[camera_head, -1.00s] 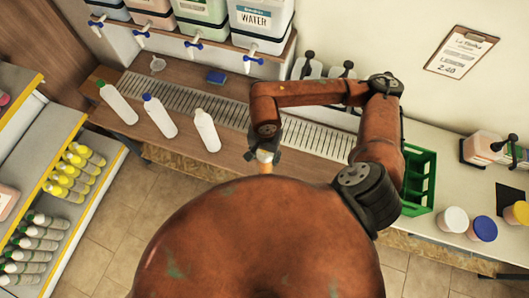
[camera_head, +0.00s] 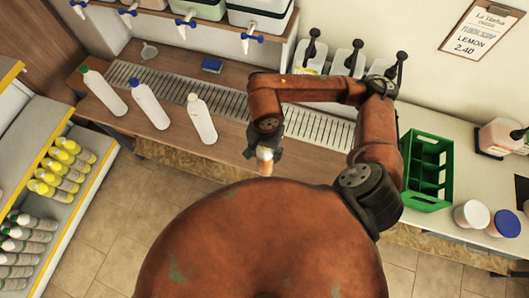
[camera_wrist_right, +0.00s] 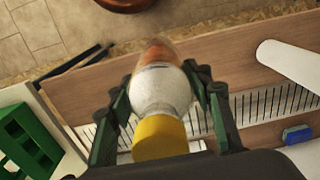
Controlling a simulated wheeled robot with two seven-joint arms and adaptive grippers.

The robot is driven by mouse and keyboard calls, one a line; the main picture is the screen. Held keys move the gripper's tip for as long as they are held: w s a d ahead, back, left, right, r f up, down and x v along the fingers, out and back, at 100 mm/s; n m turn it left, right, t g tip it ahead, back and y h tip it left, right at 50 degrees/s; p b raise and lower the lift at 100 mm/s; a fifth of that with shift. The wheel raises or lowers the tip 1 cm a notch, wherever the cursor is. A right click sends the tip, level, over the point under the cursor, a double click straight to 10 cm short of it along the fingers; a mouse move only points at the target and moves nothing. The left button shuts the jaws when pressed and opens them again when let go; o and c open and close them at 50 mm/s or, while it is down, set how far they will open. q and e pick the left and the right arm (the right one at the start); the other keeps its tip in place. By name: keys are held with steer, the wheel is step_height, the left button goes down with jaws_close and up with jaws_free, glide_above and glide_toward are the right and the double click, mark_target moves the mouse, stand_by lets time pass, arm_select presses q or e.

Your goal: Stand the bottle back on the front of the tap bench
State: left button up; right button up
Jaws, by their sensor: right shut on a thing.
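My right gripper (camera_head: 266,146) is shut on a bottle (camera_head: 265,161), mostly hidden by the gripper in the head view. In the right wrist view this bottle (camera_wrist_right: 160,88) sits between the two fingers (camera_wrist_right: 162,95); it has a yellow cap, a pale body and an orange far end. It appears over the front strip of the tap bench (camera_head: 228,155); I cannot tell whether it touches the wood. My left gripper is not in view.
Three white bottles with green, blue and white caps (camera_head: 201,120) stand on the bench to the left. A slatted drip grate (camera_head: 226,101), a blue sponge (camera_head: 211,65) and a green crate (camera_head: 428,170) are nearby. A shelf of bottles (camera_head: 50,200) stands left.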

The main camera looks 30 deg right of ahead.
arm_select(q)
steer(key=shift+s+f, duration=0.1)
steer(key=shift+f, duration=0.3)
arm_select(e)
steer(key=w+d+f, duration=0.7)
steer(key=w+f, duration=0.5)
steer(key=f, duration=0.2)
steer(key=shift+d, duration=0.2)
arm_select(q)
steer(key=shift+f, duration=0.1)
arm_select(e)
steer(key=shift+f, duration=0.2)
steer(key=shift+f, duration=0.15)
steer(key=o, duration=1.5)
steer(key=shift+o, duration=0.2)
steer(key=shift+r, duration=0.2)
